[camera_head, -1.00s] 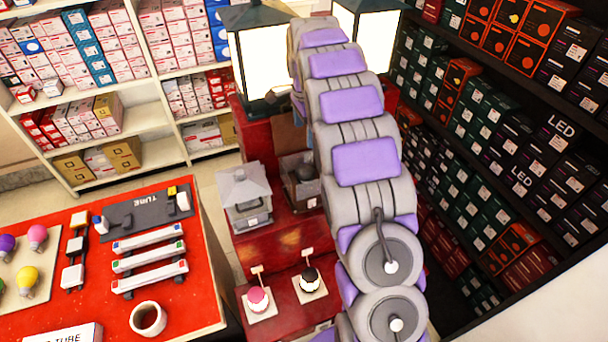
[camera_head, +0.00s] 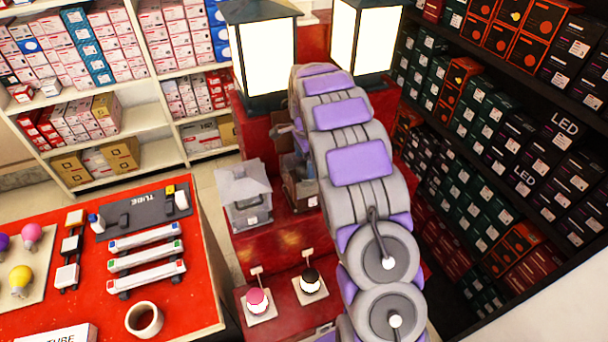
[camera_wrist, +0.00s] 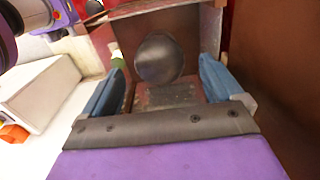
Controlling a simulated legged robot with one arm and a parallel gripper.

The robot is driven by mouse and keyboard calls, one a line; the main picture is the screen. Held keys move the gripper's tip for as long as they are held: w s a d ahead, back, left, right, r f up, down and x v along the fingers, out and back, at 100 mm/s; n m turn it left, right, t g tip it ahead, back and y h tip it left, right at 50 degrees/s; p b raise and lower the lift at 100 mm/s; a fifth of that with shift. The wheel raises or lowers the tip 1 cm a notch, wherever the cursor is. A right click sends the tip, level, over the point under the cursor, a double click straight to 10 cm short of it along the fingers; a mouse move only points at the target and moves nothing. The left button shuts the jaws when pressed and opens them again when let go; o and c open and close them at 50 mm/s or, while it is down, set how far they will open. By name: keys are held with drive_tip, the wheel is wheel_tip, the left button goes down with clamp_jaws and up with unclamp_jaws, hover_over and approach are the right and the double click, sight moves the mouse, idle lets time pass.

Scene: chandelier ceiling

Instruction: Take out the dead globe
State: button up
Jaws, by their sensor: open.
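The dark grey globe (camera_wrist: 160,58) sits inside a brown, open-fronted lantern housing (camera_wrist: 203,22) in the wrist view. My gripper (camera_wrist: 162,85) is open, its two blue fingers apart on either side of the globe's lower part. Contact with the globe cannot be told. In the head view, the brown lantern (camera_head: 300,190) stands on the red stepped stand, partly hidden by my arm. The globe cannot be made out there.
Two lit lanterns (camera_head: 262,55) (camera_head: 365,42) stand on the upper step of the red stand (camera_head: 275,237). A grey lantern (camera_head: 243,197) is close left of the brown one. Pink (camera_head: 257,300) and black (camera_head: 310,282) bulbs sit lower. Boxed shelves (camera_head: 500,150) flank the right.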

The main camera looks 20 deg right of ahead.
sight(305, 165)
drive_tip(key=f, duration=0.3)
drive_tip(key=f+b, duration=0.1)
drive_tip(key=shift+d+f, duration=0.2)
drive_tip(key=shift+d, duration=0.05)
drive_tip(key=shift+a, duration=0.2)
drive_tip(key=shift+c, duration=0.6)
drive_tip(key=shift+a, duration=0.1)
drive_tip(key=c, duration=0.9)
drive_tip(key=shift+r, duration=0.2)
drive_tip(key=shift+c, duration=0.2)
